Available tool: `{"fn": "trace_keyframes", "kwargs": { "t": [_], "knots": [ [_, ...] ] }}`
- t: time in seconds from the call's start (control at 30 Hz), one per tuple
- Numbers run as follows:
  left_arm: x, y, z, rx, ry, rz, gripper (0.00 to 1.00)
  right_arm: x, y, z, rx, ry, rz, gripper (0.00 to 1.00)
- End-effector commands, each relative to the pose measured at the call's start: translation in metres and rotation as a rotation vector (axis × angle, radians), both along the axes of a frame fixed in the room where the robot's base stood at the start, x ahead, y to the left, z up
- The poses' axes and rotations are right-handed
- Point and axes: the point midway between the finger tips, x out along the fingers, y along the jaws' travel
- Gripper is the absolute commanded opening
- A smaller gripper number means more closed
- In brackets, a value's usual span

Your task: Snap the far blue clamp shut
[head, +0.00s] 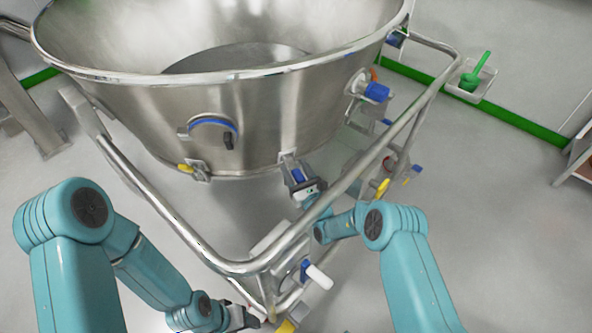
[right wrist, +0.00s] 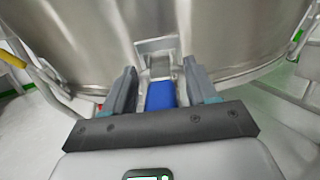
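A clamp with a blue handle (head: 297,173) is mounted low on the steel bowl's wall in the head view. In the right wrist view the blue handle (right wrist: 160,96) hangs from a metal bracket on the bowl. My right gripper (head: 306,188) is at this clamp. Its fingers (right wrist: 159,70) are open, one on each side of the handle, with narrow gaps visible. Another blue-handled fitting (head: 377,92) sits on the bowl's right side. My left gripper (head: 250,316) is low at the frame's front corner; its fingers are too obscured to tell their state.
The steel bowl (head: 150,110) fills the upper middle. A tubular steel frame (head: 160,200) surrounds it, with a corner between my arms. A yellow-handled clamp (head: 186,168) sits left on the bowl. A white-ended handle (head: 319,276) projects near the frame corner.

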Motion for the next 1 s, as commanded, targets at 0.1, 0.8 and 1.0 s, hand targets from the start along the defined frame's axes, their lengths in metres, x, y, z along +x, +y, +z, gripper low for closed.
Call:
{"fn": "trace_keyframes", "kwargs": {
  "t": [0.1,0.8,1.0],
  "knots": [
    [0.000,0.000,0.002,0.000,0.000,0.000,0.60,-0.003,-0.002,0.000,0.000,0.000,0.000,0.57],
    [0.000,0.000,0.031,0.000,0.000,0.000,0.60,-0.138,-0.058,-0.024,0.000,0.002,-0.002,0.57],
    [0.000,0.000,0.031,0.000,0.000,0.000,0.60,-0.149,-0.062,-0.026,0.000,-0.001,0.000,0.57]
  ]
}}
